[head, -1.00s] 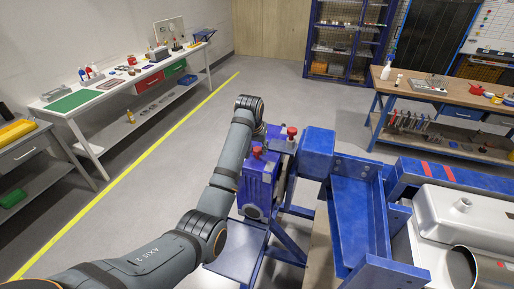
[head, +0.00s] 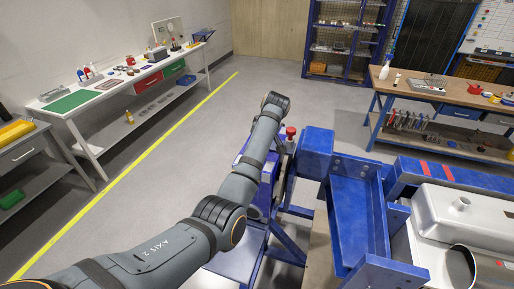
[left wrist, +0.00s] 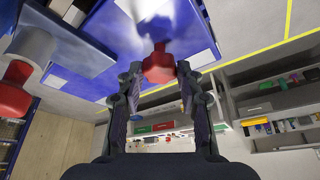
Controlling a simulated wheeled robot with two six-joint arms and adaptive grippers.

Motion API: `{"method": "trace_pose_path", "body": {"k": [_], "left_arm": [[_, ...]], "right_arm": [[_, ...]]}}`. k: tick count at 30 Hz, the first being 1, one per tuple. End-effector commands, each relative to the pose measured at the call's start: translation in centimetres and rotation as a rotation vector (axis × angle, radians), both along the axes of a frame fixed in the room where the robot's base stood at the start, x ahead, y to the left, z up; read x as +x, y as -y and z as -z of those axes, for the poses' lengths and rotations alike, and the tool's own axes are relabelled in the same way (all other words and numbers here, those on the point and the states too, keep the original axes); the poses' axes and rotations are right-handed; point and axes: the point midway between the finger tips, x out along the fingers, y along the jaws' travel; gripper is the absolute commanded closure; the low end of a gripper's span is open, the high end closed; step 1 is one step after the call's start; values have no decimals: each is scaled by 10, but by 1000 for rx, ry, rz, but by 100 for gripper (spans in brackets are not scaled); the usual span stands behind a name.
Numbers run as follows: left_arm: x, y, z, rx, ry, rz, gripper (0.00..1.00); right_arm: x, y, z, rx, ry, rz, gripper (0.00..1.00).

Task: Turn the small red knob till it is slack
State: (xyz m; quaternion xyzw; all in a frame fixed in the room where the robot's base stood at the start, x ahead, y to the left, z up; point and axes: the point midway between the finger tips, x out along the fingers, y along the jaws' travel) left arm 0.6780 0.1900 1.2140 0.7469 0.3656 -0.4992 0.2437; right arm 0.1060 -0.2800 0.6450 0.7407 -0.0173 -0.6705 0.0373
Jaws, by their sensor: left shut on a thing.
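The small red knob (left wrist: 158,64) sits on the face of a blue box (left wrist: 185,35) in the left wrist view. My left gripper (left wrist: 158,78) has its two fingertips on either side of this knob and is shut on it. In the head view my own arm hides this knob and the gripper. A second red knob (head: 291,132) stands upright on the jig, right of my arm. It also shows at the left of the left wrist view (left wrist: 12,92), on a grey cylinder, apart from the fingers. My right gripper is not in view.
The blue jig frame (head: 360,215) stands right of my arm, with a silver tank (head: 465,205) beside it. A white bench (head: 110,95) lines the left wall, and a wooden bench (head: 460,95) stands at the right. Grey floor (head: 170,170) is open at the left.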

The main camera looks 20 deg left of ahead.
Motion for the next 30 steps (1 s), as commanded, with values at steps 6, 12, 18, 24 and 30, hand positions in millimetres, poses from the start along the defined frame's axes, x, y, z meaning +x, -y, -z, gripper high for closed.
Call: {"method": "trace_pose_path", "body": {"k": [6, 12, 18, 24, 30], "left_arm": [[2, 1, -1, 1, 2, -196, 95], [3, 1, 0, 1, 3, -353, 95], [3, 1, 0, 0, 3, -470, 95], [4, 1, 0, -1, 3, -540, 95], [4, 1, -1, -1, 3, -568, 95]], "right_arm": [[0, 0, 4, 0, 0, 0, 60], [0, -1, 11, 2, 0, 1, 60], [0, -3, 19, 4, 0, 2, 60], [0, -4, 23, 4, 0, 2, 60], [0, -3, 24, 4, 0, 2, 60]]}}
